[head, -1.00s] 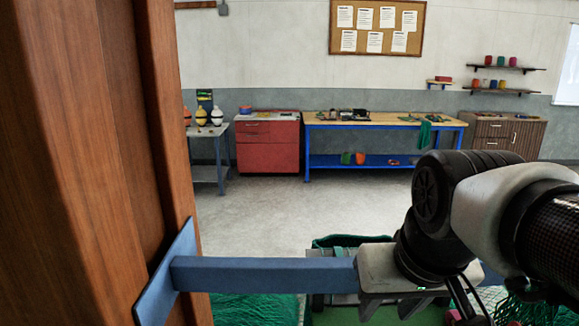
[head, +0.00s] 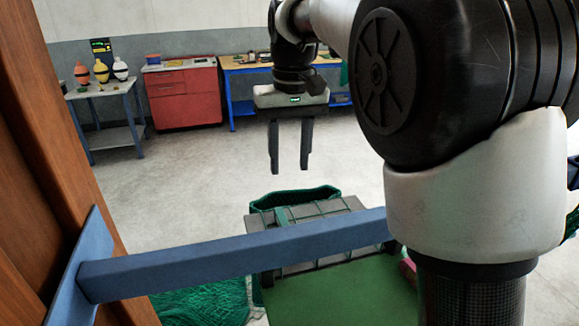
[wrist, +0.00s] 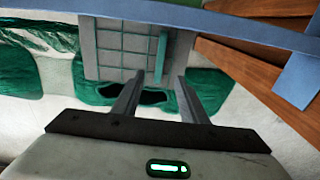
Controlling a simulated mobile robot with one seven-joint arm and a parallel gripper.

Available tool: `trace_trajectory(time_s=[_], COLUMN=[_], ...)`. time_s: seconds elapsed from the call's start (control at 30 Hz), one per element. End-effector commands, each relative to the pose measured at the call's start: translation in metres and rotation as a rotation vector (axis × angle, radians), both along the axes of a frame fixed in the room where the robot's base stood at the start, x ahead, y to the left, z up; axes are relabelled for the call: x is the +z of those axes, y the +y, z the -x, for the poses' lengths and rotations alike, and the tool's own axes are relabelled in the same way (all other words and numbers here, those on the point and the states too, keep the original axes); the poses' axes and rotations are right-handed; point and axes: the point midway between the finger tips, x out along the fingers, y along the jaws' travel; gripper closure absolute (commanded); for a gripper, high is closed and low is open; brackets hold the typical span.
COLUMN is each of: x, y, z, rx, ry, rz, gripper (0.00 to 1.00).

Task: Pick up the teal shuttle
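A teal bar, which looks like the teal shuttle (head: 280,221), lies on a grey gridded tray (head: 327,208) in the head view. In the wrist view the teal bar (wrist: 161,57) lies near one side of the tray (wrist: 105,66), beyond the fingertips. My gripper (head: 289,170) points down, open and empty, in the air above the tray area. In the wrist view the open fingers (wrist: 161,76) have a gap between them, roughly in line with the bar. They look clear of the tray and bar.
A blue beam (head: 230,252) crosses in front of the tray, fixed to a wooden post (head: 60,150). A green surface (head: 340,298) lies on the near side. Green netting (head: 205,302) lies at lower left. A red cabinet (head: 185,95) stands far back, with open floor before it.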

Motion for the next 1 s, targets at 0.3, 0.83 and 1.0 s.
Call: trace_trajectory(time_s=[0.3, 0.83, 1.0], x=[-0.031, -0.128, -0.138], y=[0.018, 0.017, 0.018], z=[-0.014, -0.013, -0.013], rx=[0.028, 0.026, 0.027], ry=[0.035, 0.032, 0.031], rz=[0.024, 0.024, 0.023], gripper=[0.61, 0.61, 0.61])
